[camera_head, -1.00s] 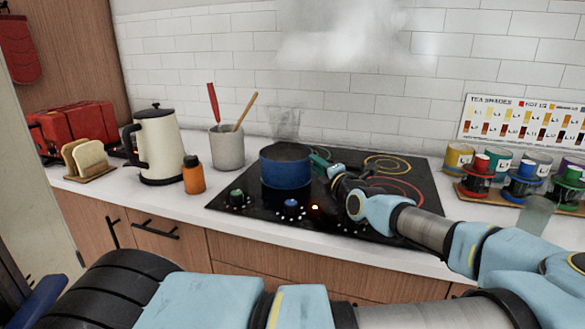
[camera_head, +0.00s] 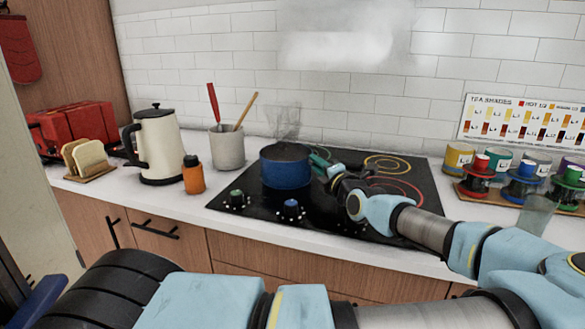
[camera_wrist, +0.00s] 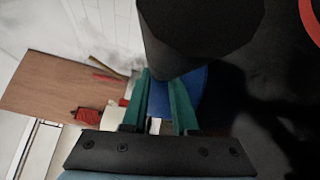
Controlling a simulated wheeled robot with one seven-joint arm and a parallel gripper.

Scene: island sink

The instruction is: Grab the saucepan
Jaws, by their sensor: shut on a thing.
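The blue saucepan (camera_head: 286,172) sits at the left middle of the black stovetop in the head view, with steam above its dark top. My gripper (camera_head: 320,160) reaches in from the right, its teal fingers at the pan's right side. In the wrist view, my gripper (camera_wrist: 165,95) has its two green fingers on either side of a blue part of the saucepan (camera_wrist: 188,92). The gripper is shut on the saucepan. The gripped part is mostly hidden by the fingers in the head view. The pan looks upright.
The black stovetop (camera_head: 265,208) has ring burners and front knobs. A grey utensil crock (camera_head: 227,150), an orange bottle (camera_head: 194,178) and a cream kettle (camera_head: 160,146) stand left of the pan. Several jars (camera_head: 480,172) stand at right. A tiled wall (camera_head: 250,60) is behind.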

